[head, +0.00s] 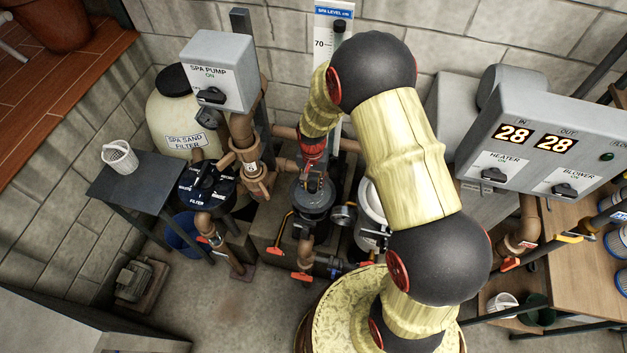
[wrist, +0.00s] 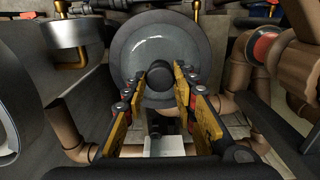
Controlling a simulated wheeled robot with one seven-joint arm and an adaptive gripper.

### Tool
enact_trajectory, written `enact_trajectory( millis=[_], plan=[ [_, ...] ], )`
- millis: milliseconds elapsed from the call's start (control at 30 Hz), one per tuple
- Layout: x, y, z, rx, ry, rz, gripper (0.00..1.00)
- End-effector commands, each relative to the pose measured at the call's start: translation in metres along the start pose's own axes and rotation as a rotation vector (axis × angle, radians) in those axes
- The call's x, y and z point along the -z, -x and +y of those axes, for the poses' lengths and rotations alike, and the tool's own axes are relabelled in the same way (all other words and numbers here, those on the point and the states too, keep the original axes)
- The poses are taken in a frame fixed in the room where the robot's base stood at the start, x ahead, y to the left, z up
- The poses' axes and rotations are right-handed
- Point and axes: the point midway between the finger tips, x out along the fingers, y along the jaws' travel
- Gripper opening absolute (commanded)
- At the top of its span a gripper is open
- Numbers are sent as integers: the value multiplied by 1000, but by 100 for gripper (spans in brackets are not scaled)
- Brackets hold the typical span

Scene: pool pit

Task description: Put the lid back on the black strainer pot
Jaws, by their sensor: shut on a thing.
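The black strainer pot (head: 305,222) stands among the brown pipes in the middle of the head view, largely covered from above. The round grey lid (head: 318,201) is over it, under my gripper (head: 313,182). In the wrist view the lid (wrist: 140,45) is a glossy see-through grey disc with a black knob (wrist: 158,78). My gripper (wrist: 158,84) is shut on this knob, one yellow-and-black finger on each side. I cannot tell whether the lid touches the pot's rim or hangs just above it; the knob and fingers hide part of it.
Orange-handled valves (head: 276,251) and brown pipes crowd around the pot. The black multiport valve (head: 207,187) and a small table (head: 140,187) with a white basket (head: 119,157) are left.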

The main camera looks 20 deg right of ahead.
Motion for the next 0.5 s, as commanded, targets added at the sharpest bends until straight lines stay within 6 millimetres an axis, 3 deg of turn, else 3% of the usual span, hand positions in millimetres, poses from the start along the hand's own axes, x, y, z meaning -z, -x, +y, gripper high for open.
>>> enact_trajectory(
  millis=[500],
  plan=[
    [1,-28,-1,1,0,2,3]
  ],
)
